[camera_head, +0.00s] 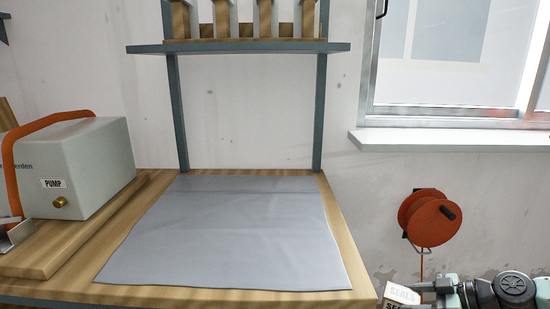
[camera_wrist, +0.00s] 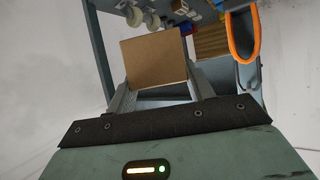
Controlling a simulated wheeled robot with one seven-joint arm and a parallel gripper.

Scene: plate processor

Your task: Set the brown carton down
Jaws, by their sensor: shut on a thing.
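The brown carton (camera_wrist: 155,62) is in the wrist view, between the two fingers of my gripper (camera_wrist: 160,88). My gripper is shut on it, and a broad flat brown face of the carton shows. The carton hides much of what lies behind it. Neither my gripper nor the held carton shows in the head view. In the head view a wooden bench (camera_head: 85,262) carries a flat grey mat (camera_head: 235,232), which is bare. I cannot tell how far the carton is from any surface.
A pale box marked PUMP (camera_head: 95,165) with an orange handle stands left of the mat. A shelf (camera_head: 240,47) on two posts rises behind it. An orange reel (camera_head: 430,220) hangs on the right wall. An orange loop (camera_wrist: 243,48) shows in the wrist view.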

